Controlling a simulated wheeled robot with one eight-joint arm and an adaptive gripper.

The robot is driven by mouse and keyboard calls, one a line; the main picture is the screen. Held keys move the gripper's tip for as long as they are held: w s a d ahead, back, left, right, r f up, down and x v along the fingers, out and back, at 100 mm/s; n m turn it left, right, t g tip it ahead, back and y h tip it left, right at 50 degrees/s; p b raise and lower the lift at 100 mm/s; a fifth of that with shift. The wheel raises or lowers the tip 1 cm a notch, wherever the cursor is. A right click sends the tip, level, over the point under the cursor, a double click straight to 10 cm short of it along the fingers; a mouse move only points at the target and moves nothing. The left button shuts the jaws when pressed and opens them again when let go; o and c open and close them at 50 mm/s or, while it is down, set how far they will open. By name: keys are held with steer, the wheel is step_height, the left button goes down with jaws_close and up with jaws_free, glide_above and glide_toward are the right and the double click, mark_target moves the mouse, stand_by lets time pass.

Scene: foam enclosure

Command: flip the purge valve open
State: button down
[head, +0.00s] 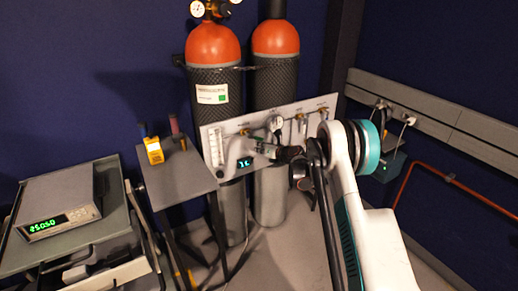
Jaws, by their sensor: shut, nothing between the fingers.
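A light grey valve panel (215,133) stands in front of two gas cylinders. It carries a flow tube at its left end, a round gauge (277,122) near its middle, and small brass fittings with levers, one at the upper right (300,118). I cannot tell which fitting is the purge valve, or whether its lever is open. My gripper (260,147) reaches in from the right and points left across the lower middle of the panel. It looks shut and empty. My wrist and arm hide the panel's lower right part. I cannot tell whether the fingertips touch anything.
Two orange-topped cylinders (214,45) stand behind the panel. A small dark table (178,172) with a yellow meter (153,151) is left of it. A scale (60,205) sits on a cart at far left. A grey wall rail (435,108) and red pipe are right.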

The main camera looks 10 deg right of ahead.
mark_target(262, 140)
steer(key=shift+w+d+r+n+t+h+p, duration=0.2)
steer(key=shift+d+r+n+h+p, duration=0.15)
steer(key=shift+d+r+n, duration=0.3)
steer(key=shift+w+d+r+n+t+h+p, duration=0.1)
steer(key=shift+w+d+r+n+h+p, duration=0.1)
steer(key=shift+d+r+n+h, duration=0.45)
steer(key=shift+a+n, duration=0.25)
steer(key=shift+n, duration=0.05)
